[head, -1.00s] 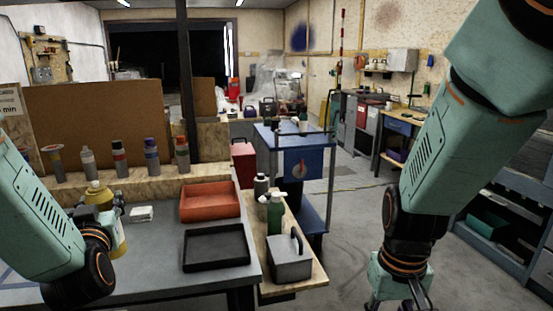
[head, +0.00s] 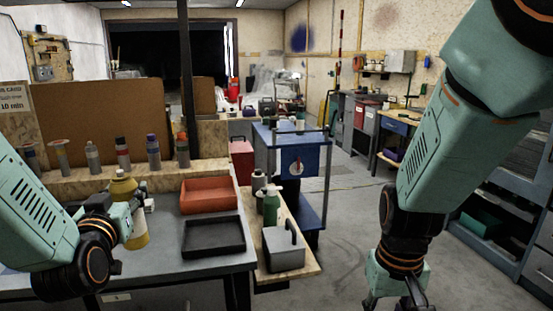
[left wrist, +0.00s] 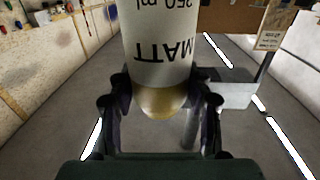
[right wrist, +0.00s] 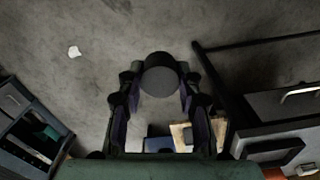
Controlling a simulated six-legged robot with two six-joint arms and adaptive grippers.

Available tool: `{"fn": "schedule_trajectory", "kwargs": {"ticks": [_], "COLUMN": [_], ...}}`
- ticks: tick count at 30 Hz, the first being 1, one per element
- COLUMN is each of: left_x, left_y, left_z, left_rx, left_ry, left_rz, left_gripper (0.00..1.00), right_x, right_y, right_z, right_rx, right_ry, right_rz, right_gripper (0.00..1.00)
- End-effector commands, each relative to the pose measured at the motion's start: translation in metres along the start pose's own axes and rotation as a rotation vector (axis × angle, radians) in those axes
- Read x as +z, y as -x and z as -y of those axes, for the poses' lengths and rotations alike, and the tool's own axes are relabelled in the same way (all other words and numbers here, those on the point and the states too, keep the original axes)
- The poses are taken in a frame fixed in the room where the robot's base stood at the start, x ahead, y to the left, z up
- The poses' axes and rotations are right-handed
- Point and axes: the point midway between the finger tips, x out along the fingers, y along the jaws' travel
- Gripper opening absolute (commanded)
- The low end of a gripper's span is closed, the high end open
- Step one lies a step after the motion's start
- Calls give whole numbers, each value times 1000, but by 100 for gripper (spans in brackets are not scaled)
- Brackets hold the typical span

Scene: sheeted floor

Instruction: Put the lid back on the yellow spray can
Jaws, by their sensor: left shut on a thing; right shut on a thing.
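The yellow spray can (head: 123,188) is in my left gripper (head: 131,208), above the grey workbench in the head view. My right gripper (head: 398,304) hangs at the bottom edge of the head view, well right of the can. In the right wrist view it is shut on a dark grey round piece, apparently the lid (right wrist: 160,75). The lid does not show clearly in the head view.
An orange tray (head: 208,207) and a black tray (head: 213,251) lie on the workbench (head: 180,270). Several cans stand on the wooden ledge behind. A green bottle (head: 271,205) and a grey box (head: 283,259) stand on the side shelf. Open floor lies under my right gripper.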

Motion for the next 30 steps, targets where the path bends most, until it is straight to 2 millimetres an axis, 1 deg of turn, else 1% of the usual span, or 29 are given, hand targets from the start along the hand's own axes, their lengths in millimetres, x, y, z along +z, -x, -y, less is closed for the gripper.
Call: {"fn": "schedule_trajectory", "kwargs": {"ticks": [4,8,12,14,17,18,21,23,27,30], "left_x": [11,31,57,68,88,97,120,132,154,163], "left_y": [13,35,66,82,110,123,154,167,179,183], "left_z": [-27,-52,-75,-83,-94,-97,-101,-101,-94,-91], "left_rx": [141,284,437,498,593,628,696,713,704,694], "left_ry": [2,4,6,7,10,10,10,7,2,1], "left_rz": [3,6,8,8,9,11,11,10,4,2], "left_gripper": [0,0,0,0,0,0,0,0,0,0], "right_x": [0,1,2,2,3,3,4,4,4,4], "right_y": [0,-1,-1,-1,-1,-2,-2,-2,-2,-2], "right_z": [0,0,-1,-1,-1,-2,-2,-2,-2,-2], "right_rx": [0,0,0,0,0,0,0,0,0,0], "right_ry": [0,0,0,0,0,0,0,0,0,0], "right_rz": [1,1,1,1,2,2,2,2,1,1], "right_gripper": [25,25,25,25,25,25,25,25,25,25]}}
